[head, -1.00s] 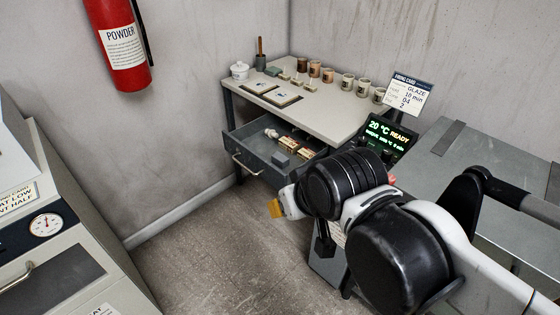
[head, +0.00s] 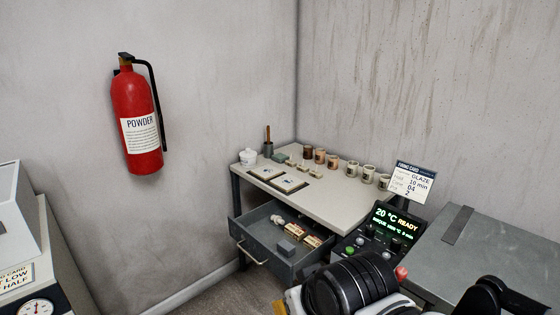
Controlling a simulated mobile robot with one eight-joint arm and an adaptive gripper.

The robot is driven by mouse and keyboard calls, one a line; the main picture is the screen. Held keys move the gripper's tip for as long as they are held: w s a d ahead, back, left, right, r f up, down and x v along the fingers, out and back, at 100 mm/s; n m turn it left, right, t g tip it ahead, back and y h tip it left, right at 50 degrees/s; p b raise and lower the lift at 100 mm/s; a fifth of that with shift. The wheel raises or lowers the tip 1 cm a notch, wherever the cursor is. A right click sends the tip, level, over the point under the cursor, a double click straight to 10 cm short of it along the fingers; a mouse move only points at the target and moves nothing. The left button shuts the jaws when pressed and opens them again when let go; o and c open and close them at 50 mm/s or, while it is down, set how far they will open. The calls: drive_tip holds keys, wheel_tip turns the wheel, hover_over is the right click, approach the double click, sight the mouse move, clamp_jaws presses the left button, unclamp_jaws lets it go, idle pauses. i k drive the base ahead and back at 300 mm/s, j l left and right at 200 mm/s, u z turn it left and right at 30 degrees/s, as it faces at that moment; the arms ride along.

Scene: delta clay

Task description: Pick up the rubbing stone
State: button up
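An open grey drawer (head: 250,231) juts from the front of the work table. In it lies a small grey block (head: 286,247), which looks like the rubbing stone, though no label is readable. Near it are small boxes (head: 306,236) with red and yellow markings and a pale rounded item (head: 277,219). A small green block (head: 282,158) lies on the tabletop. My gripper (head: 281,306) shows only as a yellowish bit at the bottom edge, below and in front of the drawer. My black and white arm hides the rest, so its fingers cannot be judged.
A controller (head: 391,228) reading READY stands right of the drawer. A fire extinguisher (head: 138,120) hangs left. Floor shows left of the drawer.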

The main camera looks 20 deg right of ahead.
sight(286, 247)
drive_tip(key=i+j+z, duration=0.3)
drive_tip(key=i+j, duration=0.15)
drive_tip(key=i+j+z, duration=0.3)
drive_tip(key=i+j, duration=0.2)
